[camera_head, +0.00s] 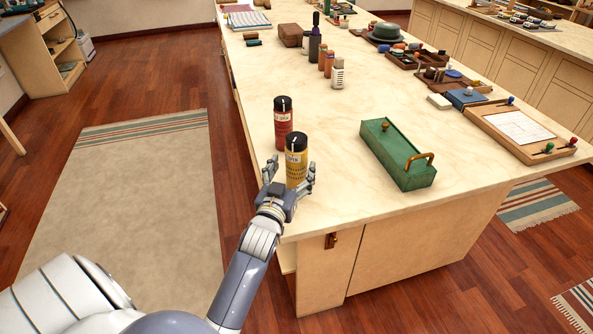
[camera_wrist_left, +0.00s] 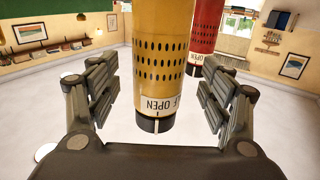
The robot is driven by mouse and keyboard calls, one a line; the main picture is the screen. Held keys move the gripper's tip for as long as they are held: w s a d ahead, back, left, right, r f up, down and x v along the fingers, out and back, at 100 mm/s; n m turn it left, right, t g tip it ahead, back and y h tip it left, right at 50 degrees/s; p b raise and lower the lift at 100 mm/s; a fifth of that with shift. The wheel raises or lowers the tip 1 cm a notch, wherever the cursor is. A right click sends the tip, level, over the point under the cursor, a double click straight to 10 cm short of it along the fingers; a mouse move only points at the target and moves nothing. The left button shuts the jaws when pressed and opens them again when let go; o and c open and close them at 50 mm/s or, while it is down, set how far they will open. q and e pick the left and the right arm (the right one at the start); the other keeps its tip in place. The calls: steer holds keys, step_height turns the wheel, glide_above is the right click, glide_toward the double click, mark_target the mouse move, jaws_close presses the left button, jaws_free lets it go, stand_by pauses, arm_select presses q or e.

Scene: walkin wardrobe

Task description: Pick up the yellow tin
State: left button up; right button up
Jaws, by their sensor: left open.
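The yellow tin (camera_head: 296,165) stands upright on the near left corner of the pale stone counter (camera_head: 345,190). My left gripper (camera_head: 289,182) is open, with one finger on each side of the tin. In the left wrist view the yellow tin (camera_wrist_left: 160,60) is between the open fingers (camera_wrist_left: 158,95), with visible gaps on both sides. A red tin (camera_head: 283,122) stands just behind it; in the left wrist view the red tin (camera_wrist_left: 204,35) is beyond the right finger. My right gripper is not in view.
A green box with a brass handle (camera_head: 398,155) lies to the right on the counter. Bottles (camera_head: 337,74) and a wooden tray with paper (camera_head: 520,130) are farther off. The counter's left edge is close to the tins. Bare counter lies between the yellow tin and the green box.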

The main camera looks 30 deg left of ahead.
mark_target(293, 168)
arm_select(q)
steer(key=b+x, duration=0.1)
steer(key=x, duration=0.2)
steer(key=shift+w, duration=0.25)
steer(key=shift+r, duration=0.1)
steer(key=c, duration=1.3)
steer(key=shift+r, duration=0.1)
